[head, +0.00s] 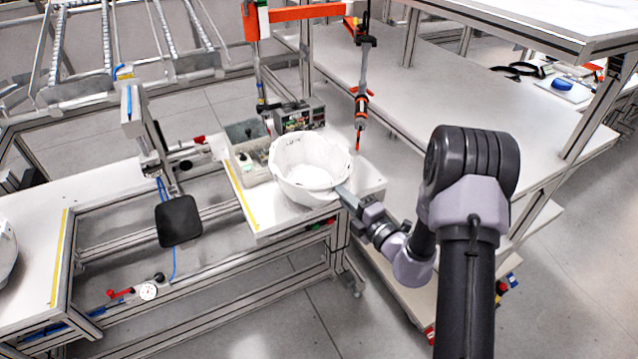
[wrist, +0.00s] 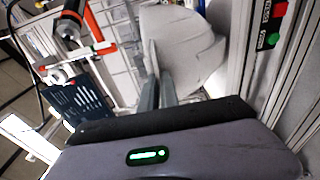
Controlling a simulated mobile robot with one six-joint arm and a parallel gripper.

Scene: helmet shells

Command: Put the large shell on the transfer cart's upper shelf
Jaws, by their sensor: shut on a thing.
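The large shell (head: 308,170) is a white, bowl-like helmet shell with its open side up and dark marks inside the far rim. It is over the right end of the white workbench; I cannot tell whether it touches the top. My gripper (head: 345,192) is shut on the shell's near right rim. In the wrist view, the shell (wrist: 187,48) is beyond my gripper's fingers (wrist: 158,85), with its wall between them. I cannot clearly identify the transfer cart; a low pale deck with red corners (head: 400,292) shows partly under my arm.
A parts bin (head: 250,160) and a small device box (head: 300,118) stand close behind the shell. A screwdriver (head: 361,105) hangs from an orange arm just behind it. A long white table (head: 440,105) is largely clear at back right. A black pad (head: 178,220) stands left.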

